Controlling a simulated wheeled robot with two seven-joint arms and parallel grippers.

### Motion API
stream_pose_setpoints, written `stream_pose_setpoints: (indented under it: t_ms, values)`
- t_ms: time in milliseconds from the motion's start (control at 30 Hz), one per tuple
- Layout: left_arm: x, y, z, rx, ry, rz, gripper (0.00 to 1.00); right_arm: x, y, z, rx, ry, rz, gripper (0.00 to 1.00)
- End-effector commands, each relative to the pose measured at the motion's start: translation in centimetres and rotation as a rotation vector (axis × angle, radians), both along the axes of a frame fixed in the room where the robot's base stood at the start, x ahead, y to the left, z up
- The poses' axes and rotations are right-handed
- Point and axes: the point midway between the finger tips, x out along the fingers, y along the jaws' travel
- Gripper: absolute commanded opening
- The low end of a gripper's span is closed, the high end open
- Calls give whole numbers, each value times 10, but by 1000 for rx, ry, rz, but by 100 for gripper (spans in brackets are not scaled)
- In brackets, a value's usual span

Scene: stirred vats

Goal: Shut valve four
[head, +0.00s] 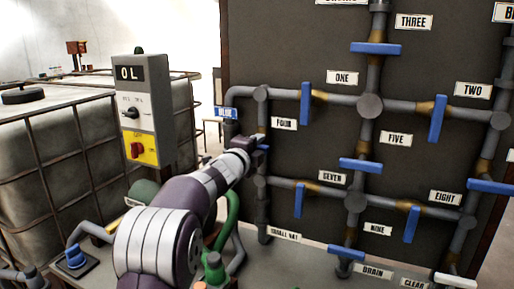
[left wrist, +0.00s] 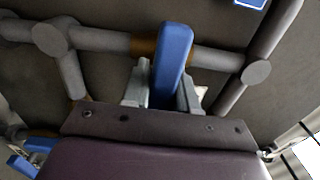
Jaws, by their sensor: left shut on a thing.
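Valve four is on the upright pipe (head: 262,117) at the left of the dark board, beside the FOUR label (head: 284,124). My left gripper (head: 259,143) is at this valve, and its hand hides most of the blue handle. In the left wrist view the blue handle (left wrist: 174,55) stands between the two fingers of my left gripper (left wrist: 162,90), which is shut on it. There the handle lies across the grey pipe (left wrist: 215,59), next to a brass-coloured collar (left wrist: 145,45). My right gripper is not in view.
Other blue handles, such as valve one's (head: 305,103) and valve seven's (head: 300,194), are close on the right. A control box (head: 143,108) and a caged tank (head: 50,150) stand at the left. A green hose (head: 233,222) is below my left arm.

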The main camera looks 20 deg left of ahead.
Motion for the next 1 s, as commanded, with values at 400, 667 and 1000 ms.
stream_pose_setpoints:
  t_ms: [400,667,1000]
  values:
    - [0,0,-1,2,2,0,48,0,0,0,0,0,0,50]
    - [-5,0,0,2,0,0,48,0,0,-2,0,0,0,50]
    - [-77,4,-1,3,1,2,48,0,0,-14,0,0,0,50]
